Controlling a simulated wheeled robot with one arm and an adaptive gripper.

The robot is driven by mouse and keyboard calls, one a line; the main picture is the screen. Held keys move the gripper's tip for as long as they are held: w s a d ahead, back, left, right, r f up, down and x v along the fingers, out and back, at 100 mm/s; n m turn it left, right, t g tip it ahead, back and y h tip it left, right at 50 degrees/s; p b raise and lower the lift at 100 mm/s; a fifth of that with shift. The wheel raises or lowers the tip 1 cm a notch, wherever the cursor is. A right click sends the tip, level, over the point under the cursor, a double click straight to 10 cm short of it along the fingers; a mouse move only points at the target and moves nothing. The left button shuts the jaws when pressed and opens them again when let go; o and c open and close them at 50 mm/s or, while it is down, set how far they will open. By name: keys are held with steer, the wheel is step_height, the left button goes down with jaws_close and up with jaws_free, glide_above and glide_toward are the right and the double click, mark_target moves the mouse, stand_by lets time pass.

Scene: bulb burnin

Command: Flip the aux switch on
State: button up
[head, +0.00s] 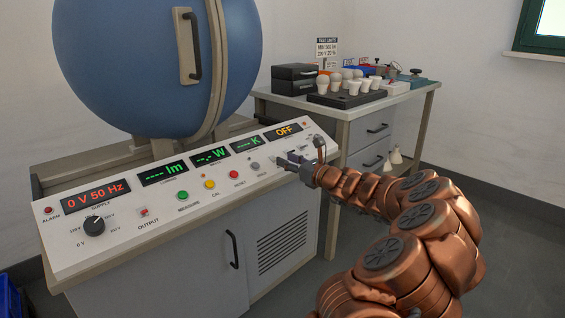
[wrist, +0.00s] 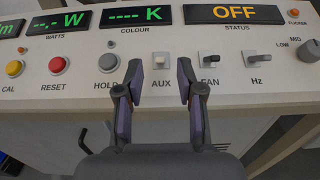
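The aux switch (wrist: 160,61) is a small pale toggle above the AUX label on the sloped white control panel (head: 120,235). In the wrist view it shows between the two fingertips of my gripper (wrist: 159,75). My gripper is open, one finger to each side of the switch, and nothing is held. I cannot tell whether the fingers touch the panel. In the head view my gripper (head: 291,161) is over the right part of the panel and hides the aux switch there. The status display (wrist: 235,13) reads OFF.
Right of the aux switch are the dark fan switch (wrist: 208,58) and the Hz switch (wrist: 258,58). Left is the grey hold button (wrist: 108,63), then the red reset button (wrist: 57,64). A blue sphere (head: 150,60) stands behind the panel. A side table (head: 415,98) holds bulbs.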

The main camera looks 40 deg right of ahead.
steer(key=shift+w+b, duration=0.35)
steer(key=shift+w, duration=1.05)
jaws_close()
